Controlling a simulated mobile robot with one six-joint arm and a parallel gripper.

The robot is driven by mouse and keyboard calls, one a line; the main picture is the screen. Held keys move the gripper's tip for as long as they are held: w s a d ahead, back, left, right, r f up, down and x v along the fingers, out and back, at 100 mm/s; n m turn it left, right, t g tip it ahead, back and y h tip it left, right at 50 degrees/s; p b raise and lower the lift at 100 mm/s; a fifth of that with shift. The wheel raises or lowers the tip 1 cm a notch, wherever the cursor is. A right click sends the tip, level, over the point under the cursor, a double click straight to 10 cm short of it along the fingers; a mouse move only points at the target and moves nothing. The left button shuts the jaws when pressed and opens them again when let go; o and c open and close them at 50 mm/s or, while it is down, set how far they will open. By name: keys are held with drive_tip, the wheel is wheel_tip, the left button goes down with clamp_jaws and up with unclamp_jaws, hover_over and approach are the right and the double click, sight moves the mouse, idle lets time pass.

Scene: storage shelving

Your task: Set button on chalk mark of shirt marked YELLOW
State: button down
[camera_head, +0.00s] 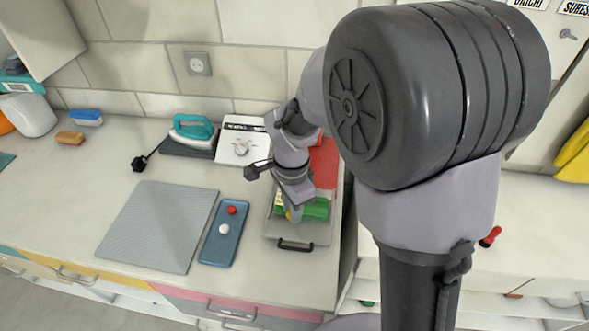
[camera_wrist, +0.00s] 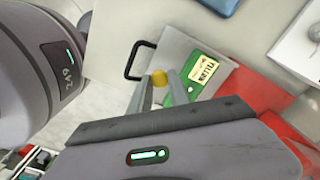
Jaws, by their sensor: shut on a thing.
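My gripper (camera_head: 291,212) is shut on a yellow button (camera_wrist: 160,77), held between its fingertips in the wrist view. The fingertips are over the near part of a grey tray (camera_head: 284,231). A green folded shirt (camera_head: 318,209) lies in the tray, with a pale label reading YELLOW (camera_wrist: 207,69) on it. In the wrist view the button is beside the green shirt (camera_wrist: 199,86), near its edge; I cannot tell its height above it. My fingers hide part of the shirt. I cannot clearly make out the chalk mark.
A red folded cloth (camera_head: 324,160) lies behind the green shirt. A blue tray (camera_head: 219,249) left of the grey tray holds a red button (camera_head: 232,210) and a white button (camera_head: 224,229). A grey mat (camera_head: 158,225), an iron (camera_head: 192,132) and a white box (camera_head: 241,140) are nearby.

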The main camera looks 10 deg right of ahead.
drive_tip(key=w+d, duration=0.1)
drive_tip(key=w, duration=0.1)
drive_tip(key=w+d, duration=0.3)
drive_tip(key=w, duration=0.1)
drive_tip(key=shift+w+d+f, duration=0.15)
drive_tip(key=shift+w+f, duration=0.05)
drive_tip(key=shift+f, duration=0.15)
drive_tip(key=shift+w+f+b, duration=0.1)
drive_tip(key=shift+f+b, duration=1.05)
drive_tip(key=shift+f, duration=0.75)
drive_tip(key=c, duration=1.2)
unclamp_jaws()
drive_tip(key=shift+c, duration=0.2)
